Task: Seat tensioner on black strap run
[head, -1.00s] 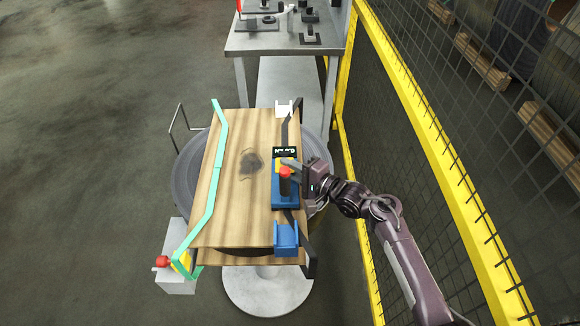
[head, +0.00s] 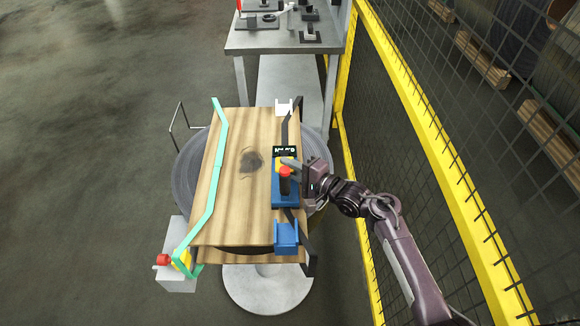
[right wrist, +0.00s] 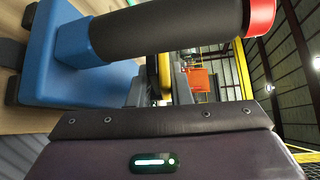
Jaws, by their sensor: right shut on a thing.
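The blue tensioner (head: 283,196), with a dark red-topped handle (head: 285,178) and a small black display, lies along the black strap (head: 298,222) on the right side of the wooden board. My right gripper (head: 302,178) is shut on the tensioner, reaching it from the right. In the right wrist view the tensioner's blue body (right wrist: 50,55) and dark handle (right wrist: 165,32) fill the top. The fingertips are hidden there. The tensioner looks in line with the strap, but I cannot tell whether it touches it. My left gripper is not in view.
The wooden board (head: 240,215) rests on a round grey coil (head: 190,180). A green strap (head: 217,170) runs along its left side. A blue bracket (head: 286,236) and a white bracket (head: 284,107) sit on the black strap's line. A yellow mesh fence (head: 425,125) stands close on the right.

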